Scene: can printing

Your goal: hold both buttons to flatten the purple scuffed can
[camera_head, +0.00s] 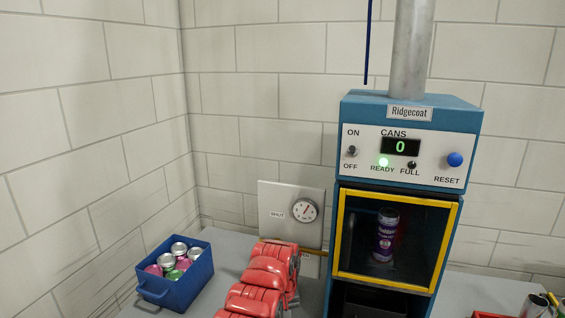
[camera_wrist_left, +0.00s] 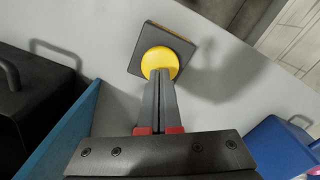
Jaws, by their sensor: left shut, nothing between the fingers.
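The purple can (camera_head: 385,236) stands upright inside the blue machine (camera_head: 465,120), behind a yellow-framed window (camera_head: 341,240). Scuffing on it is too small to tell. In the left wrist view, a round yellow button (camera_wrist_left: 159,60) sits on a dark square plate (camera_wrist_left: 180,38) on a grey surface. My left gripper (camera_wrist_left: 160,74) is shut and empty, its fingertips right at the button. I cannot tell whether they press it. A second button is not seen. My right gripper is not in view.
The machine's display (camera_head: 400,146) reads 0 and its green READY lamp (camera_head: 383,162) is lit. A blue crate (camera_head: 175,290) of several cans stands at left. A dial gauge (camera_head: 305,210) is on a wall panel. A red tray (camera_head: 490,315) shows at lower right.

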